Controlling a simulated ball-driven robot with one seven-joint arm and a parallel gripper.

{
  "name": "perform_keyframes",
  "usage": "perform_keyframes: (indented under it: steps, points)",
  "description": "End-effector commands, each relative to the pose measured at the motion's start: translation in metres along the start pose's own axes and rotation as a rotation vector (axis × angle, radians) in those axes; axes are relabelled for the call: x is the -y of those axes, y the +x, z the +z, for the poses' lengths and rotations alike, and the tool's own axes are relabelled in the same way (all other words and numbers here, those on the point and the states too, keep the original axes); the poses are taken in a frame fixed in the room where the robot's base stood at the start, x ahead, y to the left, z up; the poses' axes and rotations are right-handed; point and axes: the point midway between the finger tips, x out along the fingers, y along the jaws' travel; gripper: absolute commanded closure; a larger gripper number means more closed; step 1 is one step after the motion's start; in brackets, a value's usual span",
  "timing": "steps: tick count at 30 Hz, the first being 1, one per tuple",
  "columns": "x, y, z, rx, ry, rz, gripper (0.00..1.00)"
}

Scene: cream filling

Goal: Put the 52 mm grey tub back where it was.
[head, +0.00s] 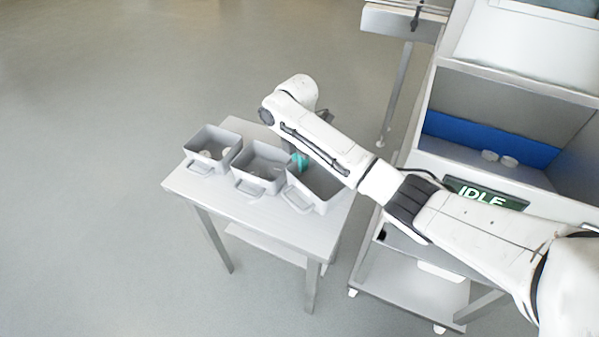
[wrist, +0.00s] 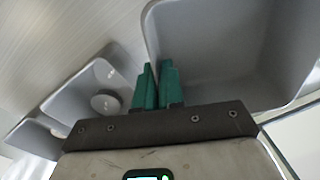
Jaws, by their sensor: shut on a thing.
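Three open grey tubs are in a row at my table in the head view: a left one (head: 196,167), a middle one (head: 248,181) and a right one (head: 322,206). None shows a readable size. My gripper's teal fingers (head: 301,161) are at the right tub's upper left side, partly behind my arm. In the wrist view the fingers (wrist: 157,88) are close together with the near wall edge of this tub (wrist: 215,75) running to them, so they appear shut on its wall. The exact contact is hidden. I cannot tell whether this tub is lifted or resting on the table.
Small pale round things (head: 205,154) lie in the left tub. The grey table (head: 240,213) is bare along its front. A cart with a blue-backed bay (head: 470,137) stands at the right, holding two small round things (head: 490,155). Open floor lies left.

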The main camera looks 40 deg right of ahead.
Motion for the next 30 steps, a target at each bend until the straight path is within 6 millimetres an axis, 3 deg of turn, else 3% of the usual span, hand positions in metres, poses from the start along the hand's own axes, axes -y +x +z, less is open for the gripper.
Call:
perform_keyframes:
  steps: [7, 15, 27, 28, 30]
  points:
    - [-0.011, 0.012, 0.004, 0.001, 0.000, -0.001, 1.00]
    - [-0.012, 0.042, 0.004, 0.001, -0.001, -0.002, 1.00]
    - [-0.012, 0.048, 0.003, 0.001, -0.001, -0.001, 1.00]
    - [-0.012, 0.047, 0.004, 0.001, -0.001, -0.001, 0.90]
    - [-0.012, 0.046, 0.004, 0.001, -0.001, -0.001, 0.83]
